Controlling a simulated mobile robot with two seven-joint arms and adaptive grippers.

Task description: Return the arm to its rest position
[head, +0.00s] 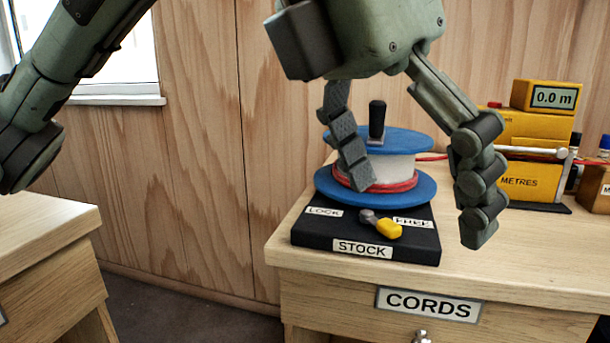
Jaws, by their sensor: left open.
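My left gripper (415,212) hangs above the cords table, its fingers spread wide and nothing between them. Behind and between the fingers stands a cord reel (320,187) with blue flanges, a white core, red cord and a black upright handle. One finger overlaps the reel in the picture; I cannot tell whether they touch. The reel sits on a black base (310,240) marked LOCK, FREE and STOCK. My right gripper is out of view.
A yellow length meter (532,180) reading 0.0 m stands to the right, with red cord running to it from the reel. The cords table (330,262) has bare wood at its front right. Another wooden table (45,225) is at the left, with a floor gap between.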

